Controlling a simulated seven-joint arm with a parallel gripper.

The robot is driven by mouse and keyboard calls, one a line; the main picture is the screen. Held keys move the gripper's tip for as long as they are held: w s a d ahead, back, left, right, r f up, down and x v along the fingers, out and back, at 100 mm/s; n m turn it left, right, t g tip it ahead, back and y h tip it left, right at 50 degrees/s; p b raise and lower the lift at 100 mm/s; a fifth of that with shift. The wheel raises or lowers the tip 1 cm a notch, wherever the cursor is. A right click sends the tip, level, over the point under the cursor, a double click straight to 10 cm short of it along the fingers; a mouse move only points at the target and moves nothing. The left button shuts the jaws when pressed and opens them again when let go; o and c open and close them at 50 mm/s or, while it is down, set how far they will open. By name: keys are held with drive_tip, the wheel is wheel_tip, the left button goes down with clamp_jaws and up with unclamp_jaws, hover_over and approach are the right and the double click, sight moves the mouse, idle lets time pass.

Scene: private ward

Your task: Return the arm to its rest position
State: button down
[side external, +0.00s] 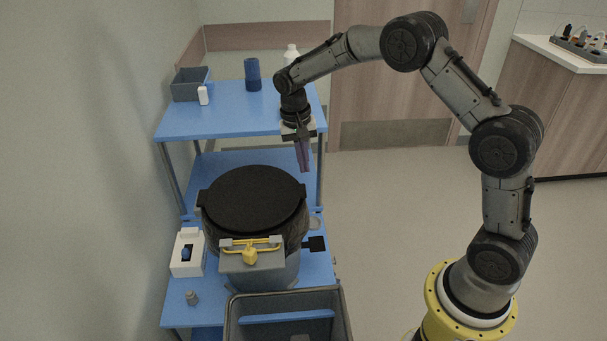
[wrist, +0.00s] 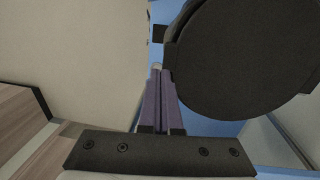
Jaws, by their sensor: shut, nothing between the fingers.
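My arm arches up from the yellow base ring at the lower right of the side external view and reaches left. My gripper (side external: 304,168) points down, with its purple fingers shut and empty. It hangs in front of the blue cart's upper shelf (side external: 190,124), above and to the right of a large dark pot with a black lid (side external: 252,200). In the wrist view, the two fingers of my gripper (wrist: 157,75) lie together, and the black lid (wrist: 245,60) fills the upper right, apart from the fingers.
The upper shelf holds a grey bin (side external: 190,85), a blue cup (side external: 252,74) and white bottles. The lower shelf holds a white box with a blue part (side external: 188,252) and a small grey item (side external: 192,298). A grey crate (side external: 290,328) stands in front. Floor to the right is clear.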

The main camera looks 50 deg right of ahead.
drive_tip(key=s+a+r+t, duration=0.1)
drive_tip(key=s+r, duration=0.1)
drive_tip(key=r, duration=0.7)
drive_tip(key=s+a+r+t, duration=0.1)
drive_tip(key=s+r, duration=0.1)
drive_tip(key=r, duration=0.8)
drive_tip(key=s+a+r+n+t, duration=0.2)
drive_tip(key=s+r, duration=0.3)
drive_tip(key=s, duration=0.5)
drive_tip(key=s+a+f+n+t, duration=0.1)
drive_tip(key=s+f+n, duration=0.2)
drive_tip(key=s, duration=0.5)
drive_tip(key=s+a+f+n+t+y, duration=0.1)
drive_tip(key=s+f+n, duration=0.3)
drive_tip(key=s, duration=0.3)
drive_tip(key=shift+s+a+f+t, duration=0.15)
drive_tip(key=shift+s+f+t, duration=0.2)
drive_tip(key=shift+f, duration=0.15)
